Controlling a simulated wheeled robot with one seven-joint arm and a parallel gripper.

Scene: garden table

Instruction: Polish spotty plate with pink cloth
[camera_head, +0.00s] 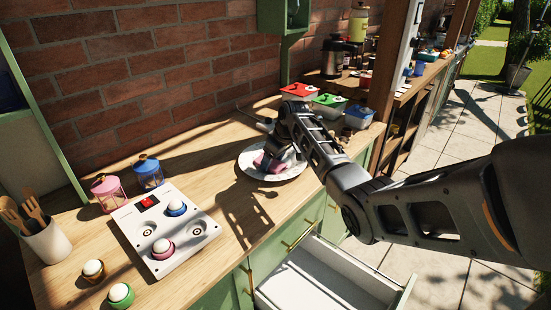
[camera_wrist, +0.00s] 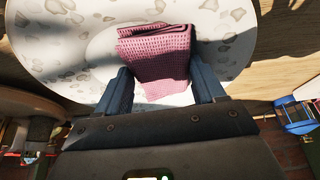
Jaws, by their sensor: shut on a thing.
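The spotty plate (camera_head: 290,172) is white with grey-brown spots and lies flat on the wooden counter. It fills much of the wrist view (camera_wrist: 75,45). The folded pink cloth (camera_head: 263,163) is on the plate; in the wrist view the cloth (camera_wrist: 158,58) has a waffle weave and sits between my fingers. My gripper (camera_head: 273,150) reaches down over the plate and is shut on the cloth; its two blue-grey fingers (camera_wrist: 160,88) stand on either side of it. Whether the cloth presses on the plate is hard to tell.
Lidded containers (camera_head: 328,102) are behind the plate, near the brick wall. An open drawer (camera_head: 320,285) juts out below.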

